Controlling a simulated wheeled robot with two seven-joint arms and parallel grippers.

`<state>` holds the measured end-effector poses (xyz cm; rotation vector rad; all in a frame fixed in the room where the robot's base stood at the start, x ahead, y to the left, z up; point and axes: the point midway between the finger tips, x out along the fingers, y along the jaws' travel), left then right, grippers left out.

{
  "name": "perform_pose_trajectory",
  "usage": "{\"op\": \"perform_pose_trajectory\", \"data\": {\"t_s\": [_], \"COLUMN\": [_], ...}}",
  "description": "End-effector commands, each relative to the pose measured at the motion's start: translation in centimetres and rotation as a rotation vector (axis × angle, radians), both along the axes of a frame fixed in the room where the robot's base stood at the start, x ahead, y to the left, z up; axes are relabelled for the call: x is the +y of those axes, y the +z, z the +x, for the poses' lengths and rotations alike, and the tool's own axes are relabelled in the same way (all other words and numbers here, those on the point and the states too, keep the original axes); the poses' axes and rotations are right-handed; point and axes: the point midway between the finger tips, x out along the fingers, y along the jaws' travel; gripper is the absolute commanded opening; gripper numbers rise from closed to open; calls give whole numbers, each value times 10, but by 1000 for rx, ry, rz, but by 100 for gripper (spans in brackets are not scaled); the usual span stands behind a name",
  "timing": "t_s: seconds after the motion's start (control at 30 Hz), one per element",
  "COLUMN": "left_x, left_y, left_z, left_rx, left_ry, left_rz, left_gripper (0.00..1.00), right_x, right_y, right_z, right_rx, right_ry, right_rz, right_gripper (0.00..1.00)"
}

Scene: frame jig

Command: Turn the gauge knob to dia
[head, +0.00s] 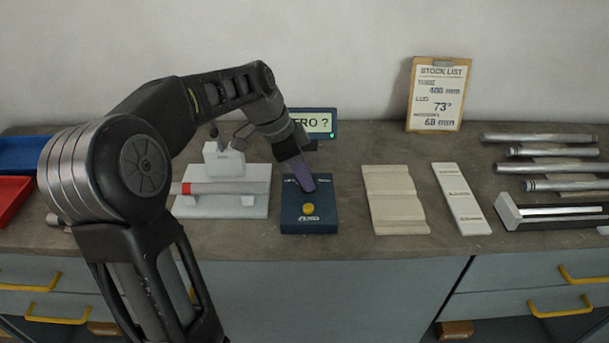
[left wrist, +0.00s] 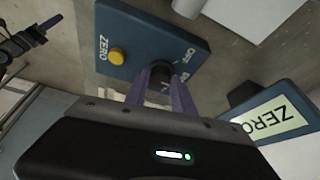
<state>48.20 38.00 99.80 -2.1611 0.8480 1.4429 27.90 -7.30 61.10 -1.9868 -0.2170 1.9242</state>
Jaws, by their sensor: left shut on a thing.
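The gauge box (head: 309,220) is a dark blue block on the bench, with a yellow button (head: 308,208) marked ZERO near its front. It also shows in the left wrist view (left wrist: 128,28). The dark gauge knob (left wrist: 161,70) sits at the box's other end, beside white lettering that reads OFF and a partly hidden word. My left gripper (head: 303,178) comes down over that end; its purple fingers (left wrist: 160,88) are shut on the knob. The knob's pointer direction is hidden. A display (head: 320,124) behind shows "ZERO ?", partly covered by my arm. My right gripper is not in the head view.
A white fixture holding a grey tube with a red band (head: 225,188) stands left of the box. A beige grooved block (head: 394,200) and a white labelled strip (head: 460,198) lie right. Several metal tubes (head: 540,137) lie far right. A stock list clipboard (head: 438,95) leans at the wall.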

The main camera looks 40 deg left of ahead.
Motion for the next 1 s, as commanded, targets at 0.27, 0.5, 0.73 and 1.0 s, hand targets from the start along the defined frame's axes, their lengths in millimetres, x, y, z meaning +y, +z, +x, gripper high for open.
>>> {"op": "perform_pose_trajectory", "data": {"t_s": [0.27,0.5,0.73,1.0], "left_x": [1,1,1,0], "left_y": [0,0,0,0], "left_z": [0,0,0,0], "left_rx": [1,1,1,1], "left_ry": [-43,-43,-42,-42], "left_rz": [2,2,1,1], "left_gripper": [0,0,44,51], "right_x": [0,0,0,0], "right_y": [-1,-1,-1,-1], "right_z": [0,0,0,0], "right_rx": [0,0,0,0], "right_ry": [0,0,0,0], "right_rz": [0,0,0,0], "right_gripper": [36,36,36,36]}}
